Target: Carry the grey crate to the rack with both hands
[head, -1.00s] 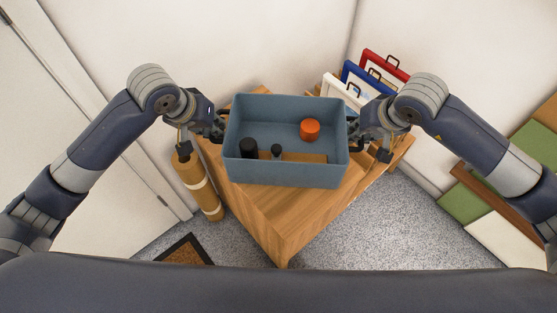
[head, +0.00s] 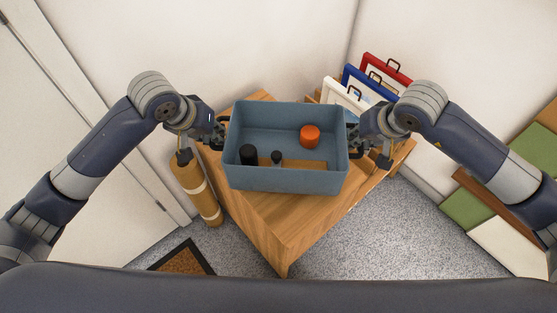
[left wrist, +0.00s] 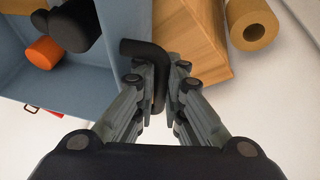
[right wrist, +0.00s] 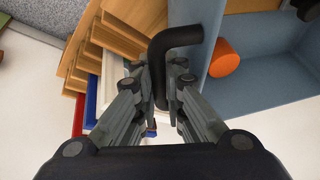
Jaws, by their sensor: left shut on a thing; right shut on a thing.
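The grey-blue crate (head: 290,181) is level in the head view, over the wooden table; I cannot tell if it touches the top. It holds an orange cylinder (head: 310,136), two black items (head: 248,154) and a flat wooden-coloured piece. My left gripper (left wrist: 160,92) is shut on the dark handle on the crate's left side. My right gripper (right wrist: 160,92) is shut on the handle on its right side. A wooden slatted rack (right wrist: 122,38) shows in the right wrist view, beside the crate.
The wooden table (head: 285,235) is under the crate. Red, blue and white framed pieces with handles (head: 386,73) stand behind right. A cardboard tube (head: 195,188) stands left of the table. Green and white panels (head: 463,205) lean at right. Grey floor is clear in front.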

